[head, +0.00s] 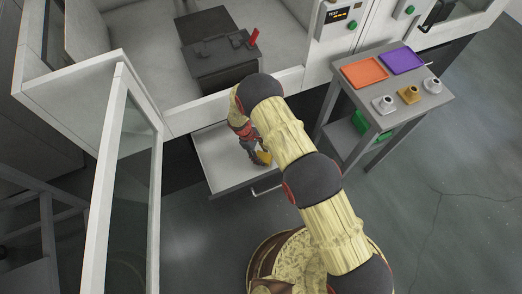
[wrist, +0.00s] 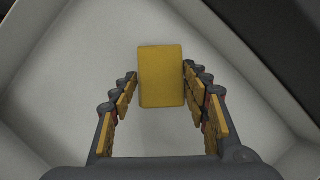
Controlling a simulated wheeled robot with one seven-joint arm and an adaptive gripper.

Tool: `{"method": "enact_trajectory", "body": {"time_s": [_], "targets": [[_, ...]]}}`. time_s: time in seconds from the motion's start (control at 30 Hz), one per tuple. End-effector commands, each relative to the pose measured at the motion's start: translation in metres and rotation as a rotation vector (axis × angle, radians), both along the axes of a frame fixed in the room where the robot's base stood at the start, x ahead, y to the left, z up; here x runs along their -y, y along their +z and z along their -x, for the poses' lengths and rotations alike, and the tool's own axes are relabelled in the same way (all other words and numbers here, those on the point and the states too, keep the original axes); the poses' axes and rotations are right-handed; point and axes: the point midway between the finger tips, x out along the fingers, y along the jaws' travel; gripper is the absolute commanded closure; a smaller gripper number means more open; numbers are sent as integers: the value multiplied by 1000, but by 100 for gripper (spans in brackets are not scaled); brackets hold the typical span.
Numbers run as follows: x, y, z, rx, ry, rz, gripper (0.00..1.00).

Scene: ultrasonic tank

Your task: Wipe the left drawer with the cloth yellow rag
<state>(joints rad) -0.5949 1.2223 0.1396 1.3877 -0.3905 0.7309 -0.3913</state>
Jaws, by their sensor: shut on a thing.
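The left drawer (head: 218,158) is pulled out below the tank in the head view, with a white inside and a grey front. In the wrist view its pale floor (wrist: 95,65) fills most of the picture. My gripper (wrist: 160,82) is shut on the yellow rag (wrist: 161,75), a flat yellow block between the fingertips. In the head view my gripper (head: 256,150) reaches down inside the drawer, and the rag (head: 262,158) shows low at its end. I cannot tell whether the rag touches the drawer floor.
An open glass door (head: 130,170) stands left of the drawer. A grey box with a red handle (head: 218,55) sits above it. At right, a cart (head: 440,104) carries an orange tray (head: 364,72), a purple tray (head: 401,60) and three small fittings (head: 409,94).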

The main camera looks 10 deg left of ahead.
Motion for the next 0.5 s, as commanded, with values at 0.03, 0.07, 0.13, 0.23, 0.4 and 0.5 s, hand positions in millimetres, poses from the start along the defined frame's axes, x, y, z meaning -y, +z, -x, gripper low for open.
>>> {"method": "enact_trajectory", "body": {"time_s": [0.03, 0.07, 0.13, 0.23, 0.4, 0.5], "targets": [[0, 8, -1, 1, -1, -1, 74], [1, 10, -1, 1, -2, -1, 74], [2, 17, -1, 1, -2, -1, 74], [3, 25, -1, 1, -4, 0, 74], [4, 38, -2, 1, -6, -1, 74], [5, 40, -2, 0, -6, 0, 74]]}}
